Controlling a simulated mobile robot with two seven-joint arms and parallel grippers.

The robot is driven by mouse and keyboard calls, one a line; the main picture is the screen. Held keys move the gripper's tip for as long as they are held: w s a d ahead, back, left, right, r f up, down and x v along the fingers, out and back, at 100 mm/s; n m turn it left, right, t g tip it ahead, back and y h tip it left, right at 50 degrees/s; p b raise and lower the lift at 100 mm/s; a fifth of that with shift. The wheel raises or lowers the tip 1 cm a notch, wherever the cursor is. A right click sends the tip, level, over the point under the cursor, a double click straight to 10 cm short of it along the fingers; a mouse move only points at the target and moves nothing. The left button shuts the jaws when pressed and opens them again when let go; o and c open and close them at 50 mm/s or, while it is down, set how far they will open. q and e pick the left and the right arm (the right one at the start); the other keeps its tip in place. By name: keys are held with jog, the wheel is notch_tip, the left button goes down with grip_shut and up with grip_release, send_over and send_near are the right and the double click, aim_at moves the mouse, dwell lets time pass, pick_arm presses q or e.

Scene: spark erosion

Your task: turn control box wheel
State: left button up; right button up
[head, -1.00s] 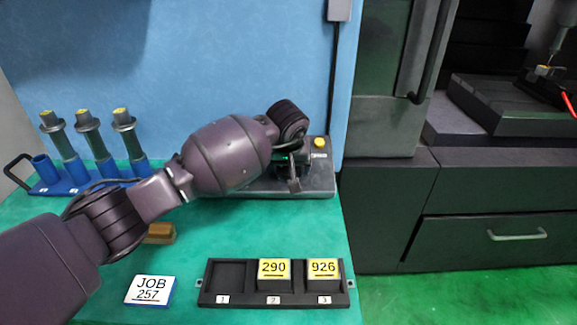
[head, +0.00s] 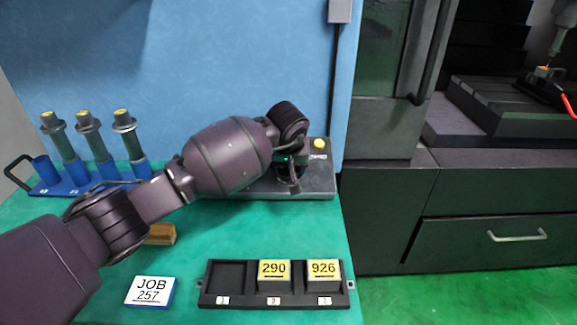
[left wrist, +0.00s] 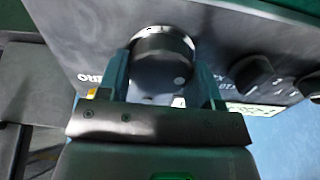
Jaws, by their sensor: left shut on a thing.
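The control box (head: 318,182) is a dark grey box at the back right of the green table, with a yellow button (head: 319,143). My left gripper (head: 289,172) is over it, and my arm hides most of the box top. In the left wrist view the wheel (left wrist: 161,62) is a round dark knob with a pale dot on its face. My left gripper, seen there too (left wrist: 162,84), has one finger on each side of the wheel and is shut on it. My right gripper is not in view.
A blue rack (head: 75,185) with several electrodes stands at the left. A black tray (head: 231,299) with yellow blocks 290 (head: 274,270) and 926 (head: 323,270) lies in front, beside the JOB 257 card (head: 151,291). The dark machine (head: 385,215) stands right.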

pick_arm(q)
jog(key=shift+a+f+n, duration=0.1)
jog(key=shift+f+n, duration=0.1)
jog(key=shift+n, duration=0.2)
